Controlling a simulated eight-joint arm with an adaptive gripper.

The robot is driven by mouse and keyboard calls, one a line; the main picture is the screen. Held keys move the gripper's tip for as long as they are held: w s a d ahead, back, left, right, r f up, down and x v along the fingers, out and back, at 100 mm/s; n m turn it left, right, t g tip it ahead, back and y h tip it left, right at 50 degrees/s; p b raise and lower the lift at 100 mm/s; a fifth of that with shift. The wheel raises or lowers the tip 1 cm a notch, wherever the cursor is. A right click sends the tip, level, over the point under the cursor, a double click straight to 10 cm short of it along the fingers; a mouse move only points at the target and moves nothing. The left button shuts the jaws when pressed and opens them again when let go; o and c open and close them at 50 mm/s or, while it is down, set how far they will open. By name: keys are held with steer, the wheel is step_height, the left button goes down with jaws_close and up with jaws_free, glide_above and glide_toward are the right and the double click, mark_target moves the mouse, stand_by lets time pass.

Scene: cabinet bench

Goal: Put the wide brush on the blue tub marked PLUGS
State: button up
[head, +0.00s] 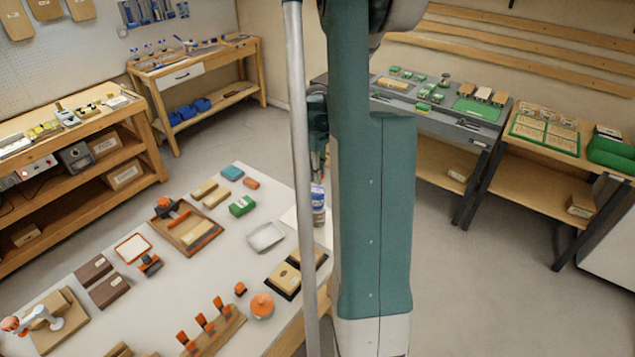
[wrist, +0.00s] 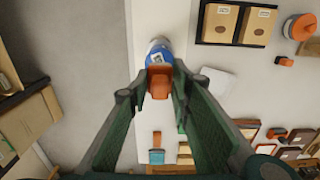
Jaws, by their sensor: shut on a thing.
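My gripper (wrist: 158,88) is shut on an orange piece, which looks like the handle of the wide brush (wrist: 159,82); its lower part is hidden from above. A blue tub with a white label (wrist: 158,56) is just beyond and partly behind the brush in the wrist view. In the head view, the blue tub (head: 318,194) stands at the bench's right edge, partly hidden by my arm. My gripper (head: 317,168) is just above it there. The label is too small to read, and I cannot tell if the brush touches the tub.
A rack with orange-handled brushes (head: 215,330) stands at the bench's front. A white tray (head: 266,237), a dark tray with tan boxes (head: 284,281) and a round orange-topped thing (head: 262,306) lie left of the tub. A wooden tray (head: 188,243) sits further left.

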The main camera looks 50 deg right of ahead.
steer(key=shift+f, duration=2.05)
steer(key=shift+f, duration=0.2)
steer(key=o, duration=0.9)
steer(key=shift+c, duration=0.2)
steer(key=shift+r, duration=0.3)
step_height(320, 180, up, 12)
steer(key=shift+f, duration=0.1)
